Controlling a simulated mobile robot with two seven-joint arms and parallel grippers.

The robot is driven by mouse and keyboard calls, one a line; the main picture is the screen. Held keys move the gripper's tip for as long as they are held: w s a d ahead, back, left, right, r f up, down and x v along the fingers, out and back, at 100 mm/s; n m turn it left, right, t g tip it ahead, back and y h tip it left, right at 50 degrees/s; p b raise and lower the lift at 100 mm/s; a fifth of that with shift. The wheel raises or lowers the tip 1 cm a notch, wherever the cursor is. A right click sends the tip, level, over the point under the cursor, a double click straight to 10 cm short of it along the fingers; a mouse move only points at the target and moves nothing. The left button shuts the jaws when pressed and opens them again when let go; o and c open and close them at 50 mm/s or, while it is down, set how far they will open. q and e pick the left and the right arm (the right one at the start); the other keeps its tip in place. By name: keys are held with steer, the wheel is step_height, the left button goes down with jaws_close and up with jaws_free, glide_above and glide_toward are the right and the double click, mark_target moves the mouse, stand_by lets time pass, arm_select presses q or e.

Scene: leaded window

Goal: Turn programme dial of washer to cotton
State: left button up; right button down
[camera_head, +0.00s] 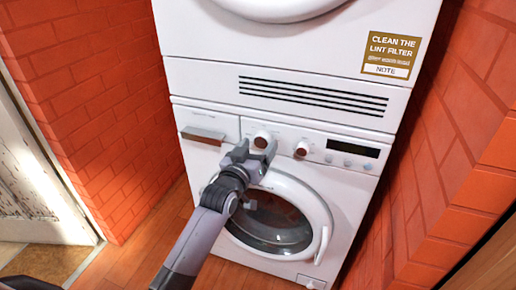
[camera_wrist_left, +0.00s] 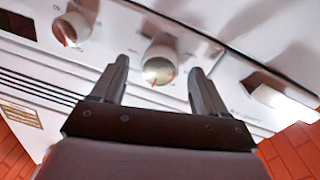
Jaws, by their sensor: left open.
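The white washer (camera_head: 208,160) has two round dials on its front panel. The left dial (camera_head: 263,138) is next to the detergent drawer; the right dial (camera_head: 302,148) is nearer the dark display. My left gripper (camera_head: 256,152) is open in front of the left dial. In the left wrist view this dial (camera_wrist_left: 158,66) appears between the two spread fingers, with a reddish mark at its lower edge. I cannot tell whether the fingers touch it. The other dial (camera_wrist_left: 70,29) is at the upper left there. Dial labels are too small to read. My right gripper is out of view.
The detergent drawer (camera_head: 203,135) is left of the dials. The display (camera_head: 353,148) is to their right. The round door (camera_head: 275,220) below looks closed. A second white appliance (camera_head: 290,45) stands above. Brick walls (camera_head: 95,100) flank both sides closely.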

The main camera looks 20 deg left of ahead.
arm_select(q)
steer(key=shift+w, duration=0.3)
steer(key=c, duration=1.1)
steer(key=shift+o, duration=0.2)
